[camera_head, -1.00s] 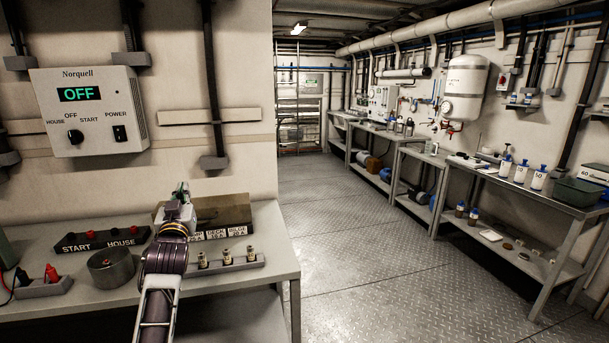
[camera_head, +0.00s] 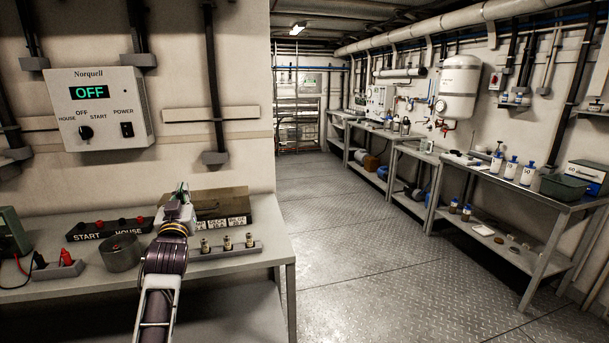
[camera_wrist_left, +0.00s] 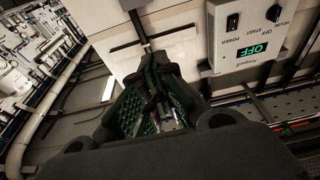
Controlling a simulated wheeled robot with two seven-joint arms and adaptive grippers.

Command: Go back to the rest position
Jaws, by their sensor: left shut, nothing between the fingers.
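My left gripper (camera_head: 181,192) is above the grey workbench (camera_head: 262,283), in front of the labelled rack (camera_head: 232,203) at the wall. It is shut and holds nothing. In the left wrist view its fingers (camera_wrist_left: 160,95) are together, with the wall and the control box (camera_wrist_left: 250,38) beyond. The control box (camera_head: 98,110) also shows on the wall at upper left in the head view, with its display reading OFF. My right gripper is not in view.
The aisle floor (camera_head: 330,230) is clear. Loaded benches (camera_head: 520,195) line the right wall.

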